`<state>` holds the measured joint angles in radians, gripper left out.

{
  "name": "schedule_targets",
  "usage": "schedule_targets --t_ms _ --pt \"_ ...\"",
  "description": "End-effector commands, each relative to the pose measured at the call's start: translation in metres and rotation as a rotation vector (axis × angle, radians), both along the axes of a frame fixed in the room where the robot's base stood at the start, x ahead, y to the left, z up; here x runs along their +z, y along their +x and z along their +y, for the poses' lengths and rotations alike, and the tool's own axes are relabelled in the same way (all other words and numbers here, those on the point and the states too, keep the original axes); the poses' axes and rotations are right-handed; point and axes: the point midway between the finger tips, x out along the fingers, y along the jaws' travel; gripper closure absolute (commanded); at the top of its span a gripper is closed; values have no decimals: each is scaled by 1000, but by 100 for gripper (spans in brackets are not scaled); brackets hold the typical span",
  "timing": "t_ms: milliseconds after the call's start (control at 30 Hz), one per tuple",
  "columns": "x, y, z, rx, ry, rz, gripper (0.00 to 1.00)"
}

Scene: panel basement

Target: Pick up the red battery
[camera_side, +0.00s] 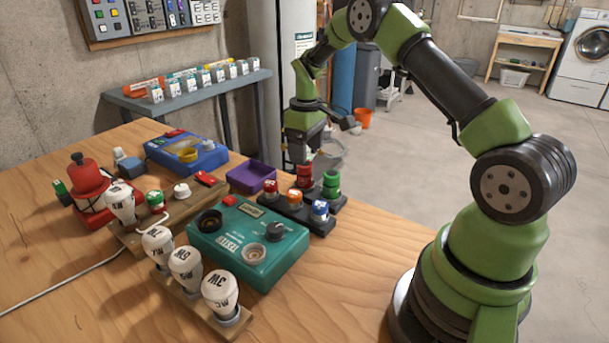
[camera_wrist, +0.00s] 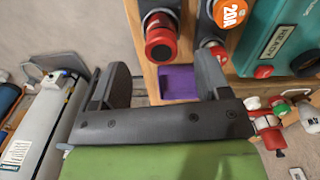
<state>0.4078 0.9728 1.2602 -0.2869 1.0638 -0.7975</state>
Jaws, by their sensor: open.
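Which thing is the red battery is not certain. In the wrist view, two red-ended cylinders (camera_wrist: 161,40) and (camera_wrist: 217,54) show beyond the jaws.
A purple tray (camera_side: 248,177) lies next to the rack. A teal tester box (camera_side: 250,240), several white bulbs (camera_side: 186,266) on wooden strips, a blue box (camera_side: 186,152) and a red lantern-like object (camera_side: 88,182) crowd the table. The table's front left is mostly clear.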

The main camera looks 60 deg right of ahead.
Motion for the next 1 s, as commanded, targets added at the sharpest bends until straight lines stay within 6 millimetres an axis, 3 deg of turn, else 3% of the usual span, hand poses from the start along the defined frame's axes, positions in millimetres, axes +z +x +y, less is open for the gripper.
schedule_targets --t_ms 500,833,1000 --pt "-63 4 2 -2 2 2 30" --pt "-71 5 1 -2 0 -2 30" --pt "-71 5 1 -2 0 -1 70"
